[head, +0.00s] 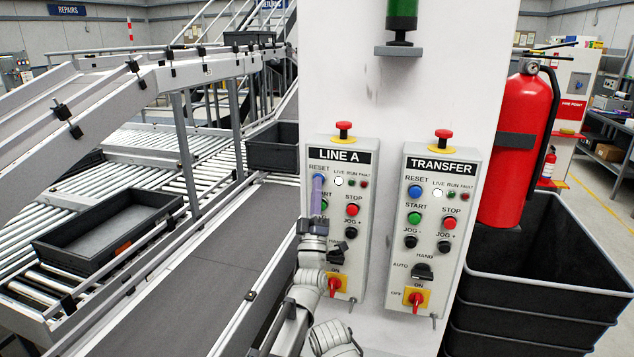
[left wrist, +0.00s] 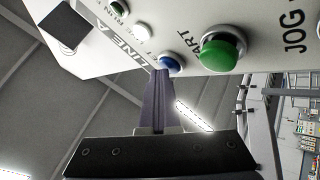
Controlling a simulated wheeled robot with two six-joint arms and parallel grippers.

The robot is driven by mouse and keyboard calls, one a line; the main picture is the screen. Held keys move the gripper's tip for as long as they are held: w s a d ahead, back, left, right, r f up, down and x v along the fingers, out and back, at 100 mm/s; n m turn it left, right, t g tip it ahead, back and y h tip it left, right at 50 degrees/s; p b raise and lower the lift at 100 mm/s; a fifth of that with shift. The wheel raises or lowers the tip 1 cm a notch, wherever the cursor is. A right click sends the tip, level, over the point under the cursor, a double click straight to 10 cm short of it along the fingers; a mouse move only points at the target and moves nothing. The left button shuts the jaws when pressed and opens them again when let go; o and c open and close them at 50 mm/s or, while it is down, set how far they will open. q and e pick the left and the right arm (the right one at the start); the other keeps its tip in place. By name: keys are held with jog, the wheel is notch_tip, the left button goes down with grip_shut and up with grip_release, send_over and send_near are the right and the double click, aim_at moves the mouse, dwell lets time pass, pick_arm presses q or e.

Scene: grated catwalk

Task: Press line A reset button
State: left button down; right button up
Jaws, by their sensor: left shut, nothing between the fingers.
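The LINE A panel (head: 341,158) is a grey box on the white column, with a red mushroom button (head: 344,128) on top. My left gripper (head: 318,180) is shut and empty, its fingers pointing up in front of the panel's RESET spot. My right gripper is not in view.
The TRANSFER panel (head: 441,165) stands close on the right, with its own blue reset button (head: 415,191). A red fire extinguisher (head: 517,150) and stacked black bins (head: 540,290) are further right. A conveyor (head: 180,290) with a black tray (head: 100,262) runs on the left.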

pick_arm(q)
jog(key=shift+s+a, duration=0.2)
jog(key=shift+s, duration=0.35)
jog(key=shift+s+a, duration=0.15)
jog(key=shift+s, duration=0.35)
jog(key=shift+s, duration=0.1)
jog(key=s, duration=0.1)
jog(key=s+a, duration=0.1)
jog(key=s, duration=0.2)
jog(key=shift+s+a, duration=0.25)
